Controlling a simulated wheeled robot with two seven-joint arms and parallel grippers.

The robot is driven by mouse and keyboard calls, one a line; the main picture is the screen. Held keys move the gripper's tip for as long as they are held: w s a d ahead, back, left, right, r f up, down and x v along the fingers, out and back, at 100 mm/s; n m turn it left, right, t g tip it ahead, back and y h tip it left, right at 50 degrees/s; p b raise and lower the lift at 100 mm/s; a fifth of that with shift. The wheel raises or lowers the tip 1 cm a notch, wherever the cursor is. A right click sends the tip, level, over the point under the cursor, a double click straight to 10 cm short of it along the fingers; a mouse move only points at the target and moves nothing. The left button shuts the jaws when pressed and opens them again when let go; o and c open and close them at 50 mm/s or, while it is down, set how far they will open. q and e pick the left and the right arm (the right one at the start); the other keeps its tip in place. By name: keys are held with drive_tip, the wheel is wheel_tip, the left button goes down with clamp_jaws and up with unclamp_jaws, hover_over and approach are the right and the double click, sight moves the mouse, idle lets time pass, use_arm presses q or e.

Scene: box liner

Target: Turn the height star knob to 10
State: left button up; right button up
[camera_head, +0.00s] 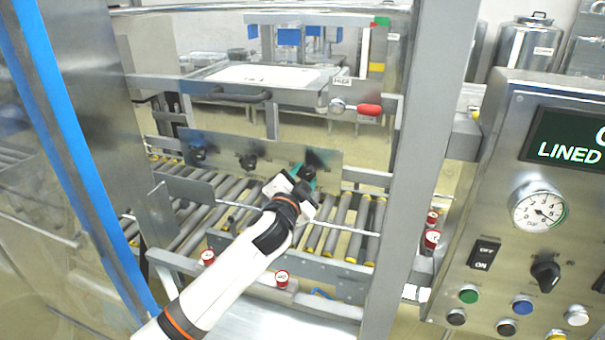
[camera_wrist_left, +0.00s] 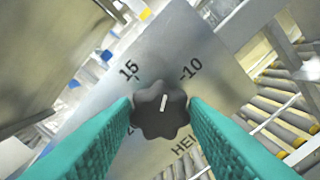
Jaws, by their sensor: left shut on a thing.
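The height star knob (camera_wrist_left: 160,111) is black and lobed, on a grey metal plate (camera_wrist_left: 205,28) in the left wrist view. Its white pointer line aims up and slightly right, between the printed 15 and 10, nearer the 10. Part of the lettering "HEI" shows below right; the rest is covered. My left gripper (camera_wrist_left: 161,118) has teal fingers on both sides of the knob, shut on it. In the head view my left gripper (camera_head: 306,172) reaches the right end of the plate (camera_head: 228,148) and partly covers a black knob (camera_head: 317,158) there. My right gripper is out of view.
Two more black knobs (camera_head: 198,153) (camera_head: 247,162) sit left on the same plate. Rollers (camera_head: 340,225) run below it, and red-capped knobs (camera_head: 282,278) line the front rail. A steel post (camera_head: 415,150) and a control panel (camera_head: 500,200) stand to the right.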

use_arm(q)
drive_tip(key=m+p, duration=0.1)
drive_tip(key=m, duration=0.3)
drive_tip(key=shift+p, duration=0.3)
drive_tip(key=shift+m+p, duration=0.35)
drive_tip(key=shift+m, duration=0.75)
drive_tip(key=shift+f, duration=0.1)
drive_tip(key=o, duration=1)
drive_tip(key=shift+c, duration=0.2)
drive_tip(key=shift+s, duration=0.1)
drive_tip(key=b+v, duration=0.2)
drive_tip(key=v, duration=1)
